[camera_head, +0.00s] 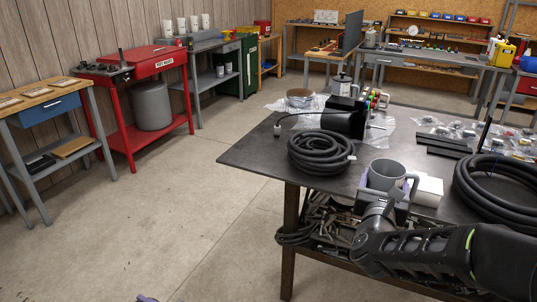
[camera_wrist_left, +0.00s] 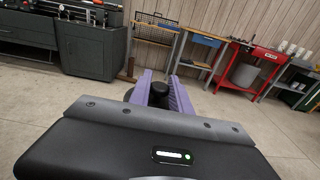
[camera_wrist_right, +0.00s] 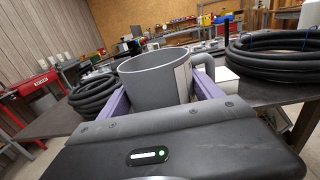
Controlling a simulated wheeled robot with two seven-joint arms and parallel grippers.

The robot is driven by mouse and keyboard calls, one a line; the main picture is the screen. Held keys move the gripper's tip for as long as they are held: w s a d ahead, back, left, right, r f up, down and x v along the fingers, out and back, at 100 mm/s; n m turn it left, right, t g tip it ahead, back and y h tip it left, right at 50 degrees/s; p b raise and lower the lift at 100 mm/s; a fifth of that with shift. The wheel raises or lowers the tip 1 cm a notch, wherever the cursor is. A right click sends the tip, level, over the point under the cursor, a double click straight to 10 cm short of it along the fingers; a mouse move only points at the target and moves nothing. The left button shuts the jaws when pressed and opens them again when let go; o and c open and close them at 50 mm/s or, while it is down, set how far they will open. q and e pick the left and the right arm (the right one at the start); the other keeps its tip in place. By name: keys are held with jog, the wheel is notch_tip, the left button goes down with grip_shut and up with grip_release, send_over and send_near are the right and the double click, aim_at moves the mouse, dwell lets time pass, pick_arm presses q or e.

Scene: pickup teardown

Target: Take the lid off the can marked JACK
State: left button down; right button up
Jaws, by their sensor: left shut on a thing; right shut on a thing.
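A grey can (camera_head: 386,175) with a side handle stands at the near edge of the dark table. Its top is open and no lid sits on it; no marking can be read. My right gripper (camera_head: 388,192) is shut around the can, with a purple finger on each side. The can also fills the middle of the right wrist view (camera_wrist_right: 155,82). My left gripper (camera_wrist_left: 158,98) is away from the table, over the floor, shut on a small black round thing (camera_wrist_left: 159,89), perhaps a lid's knob. In the head view only a purple tip (camera_head: 147,298) shows.
A white box (camera_head: 428,191) stands right beside the can. A black hose coil (camera_head: 321,153) lies left and a bigger coil (camera_head: 497,186) right. A black cylinder (camera_head: 344,117) lies behind. A red cart (camera_head: 150,100) stands across the clear floor.

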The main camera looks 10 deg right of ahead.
jog(key=d+r+m+g+h, duration=0.1)
jog(key=d+r, duration=0.2)
jog(key=d, duration=0.1)
jog(key=s+d+r+m+g+h, duration=0.1)
jog(key=d+r+g+h, duration=0.1)
jog(key=d+r, duration=0.1)
jog(key=s+d+r+m+g+h, duration=0.1)
jog(key=d+r+m, duration=0.1)
jog(key=d+r, duration=0.2)
jog(key=shift+s+d+g+h, duration=0.15)
jog(key=shift+d+g+h, duration=0.2)
jog(key=shift+d, duration=0.45)
